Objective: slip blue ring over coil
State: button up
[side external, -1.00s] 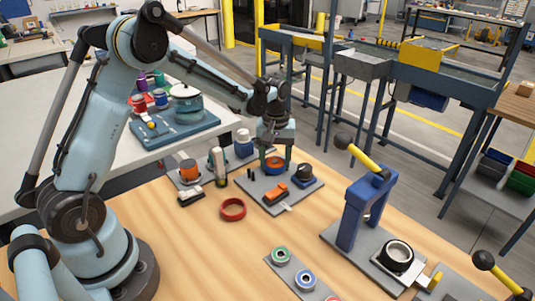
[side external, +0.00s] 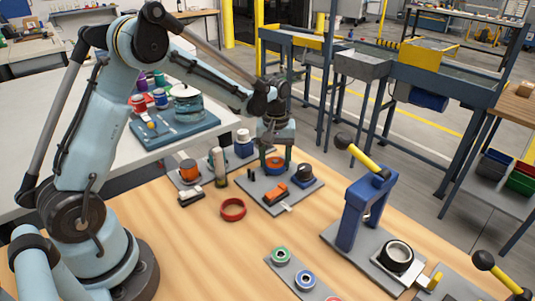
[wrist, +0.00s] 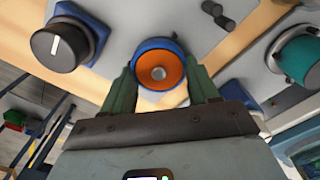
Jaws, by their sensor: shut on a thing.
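My gripper (wrist: 163,88) is shut on the blue ring (wrist: 158,43), with one green finger at each side of it. In the wrist view the ring encircles the orange coil (wrist: 160,72), which has a pale round centre. How far down the coil the ring sits I cannot tell. In the side external view my gripper (side external: 275,160) points down over the grey plate (side external: 268,196), with the orange coil (side external: 276,163) between its fingers. The ring is mostly hidden there.
A black knob on a blue base (side external: 304,175) and an orange block (side external: 275,192) sit close by on the plate. A red ring (side external: 233,209) lies on the wooden table. A blue lever press (side external: 365,210) stands to the right.

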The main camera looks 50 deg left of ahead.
jog(key=shift+f, duration=0.25)
jog(key=o, duration=1.1)
jog(key=shift+w, duration=0.1)
jog(key=c, duration=0.3)
jog(key=shift+r, duration=0.15)
jog(key=shift+o, duration=0.5)
jog(key=shift+r, duration=3.95)
